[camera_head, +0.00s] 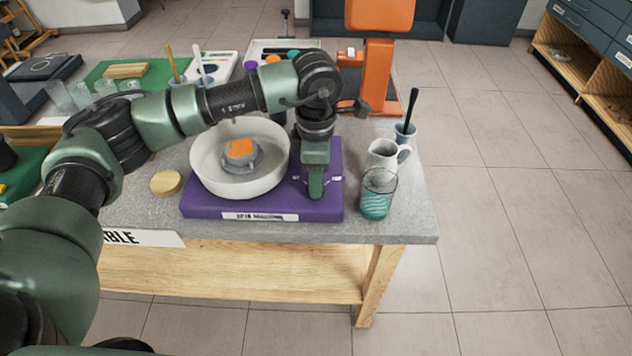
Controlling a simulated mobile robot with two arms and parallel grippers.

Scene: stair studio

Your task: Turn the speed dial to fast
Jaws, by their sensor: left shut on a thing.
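A purple machine base (210,208) stands near the front edge of the grey table, with a label on its front. A white round bowl (200,175) sits on it, with a grey piece topped in orange (240,150) inside. The speed dial lies under my left gripper (315,192), on the right part of the purple top; the gripper mostly hides it. Small white marks show beside it. My left gripper points down and is shut on the dial, as far as can be seen. The dial's setting cannot be read. My right gripper is not in view.
A white pitcher (384,154) and a glass jar with teal contents (376,203) stand close right of the base. A dark cup with a brush (404,132) is behind them. An orange stand (378,70) is at the back. A round wooden disc (166,183) lies left.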

